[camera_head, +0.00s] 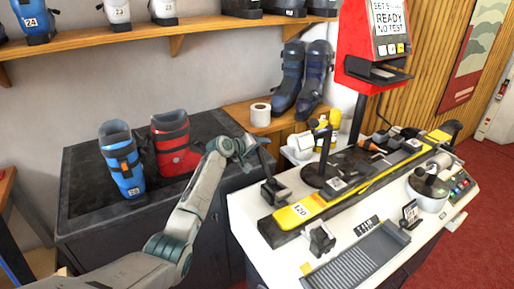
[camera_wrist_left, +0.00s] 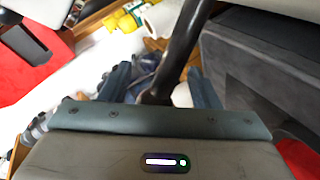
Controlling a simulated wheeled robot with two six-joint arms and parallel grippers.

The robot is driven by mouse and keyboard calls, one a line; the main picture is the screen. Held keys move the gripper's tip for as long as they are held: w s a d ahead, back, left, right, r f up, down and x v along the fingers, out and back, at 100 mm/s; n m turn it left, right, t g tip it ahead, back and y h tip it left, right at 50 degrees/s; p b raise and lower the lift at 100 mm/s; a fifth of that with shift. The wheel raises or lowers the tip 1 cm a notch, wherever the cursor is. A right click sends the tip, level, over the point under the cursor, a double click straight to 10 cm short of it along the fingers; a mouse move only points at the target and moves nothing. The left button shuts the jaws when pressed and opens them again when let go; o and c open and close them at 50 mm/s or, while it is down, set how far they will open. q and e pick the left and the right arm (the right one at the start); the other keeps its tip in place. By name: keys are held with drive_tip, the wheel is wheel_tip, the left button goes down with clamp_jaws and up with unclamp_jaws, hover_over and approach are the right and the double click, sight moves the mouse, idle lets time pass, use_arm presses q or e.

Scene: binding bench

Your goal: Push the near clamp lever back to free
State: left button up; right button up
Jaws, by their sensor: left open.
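A dark clamp lever (camera_head: 267,163) stands up, slightly tilted, from the black clamp (camera_head: 275,192) at the near left end of the yellow ski (camera_head: 301,209). My left gripper (camera_head: 247,150) is at the upper part of this lever, above the bench's left edge. In the left wrist view the dark lever (camera_wrist_left: 181,50) passes between the two spread fingers of my open left gripper (camera_wrist_left: 160,82). I cannot tell whether a finger touches it. Part of the lever's lower end is hidden by the gripper body in that view. My right gripper is not in view.
A black upright post (camera_head: 325,155) stands mid-ski. A red display stand (camera_head: 372,45) rises behind the bench. A blue boot (camera_head: 122,160) and a red boot (camera_head: 173,145) stand on the dark cabinet left of my arm. A grey tray (camera_head: 358,262) lies in front of the ski.

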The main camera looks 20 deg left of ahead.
use_arm(q)
drive_tip(key=shift+s+a+r, duration=0.15)
drive_tip(key=shift+s+a, duration=0.2)
drive_tip(key=shift+s, duration=0.15)
drive_tip(key=b+v, duration=0.2)
drive_tip(key=v, duration=0.7)
drive_tip(key=shift+s+d+r, duration=0.25)
drive_tip(key=shift+r, duration=0.05)
drive_tip(key=shift+c, duration=0.4)
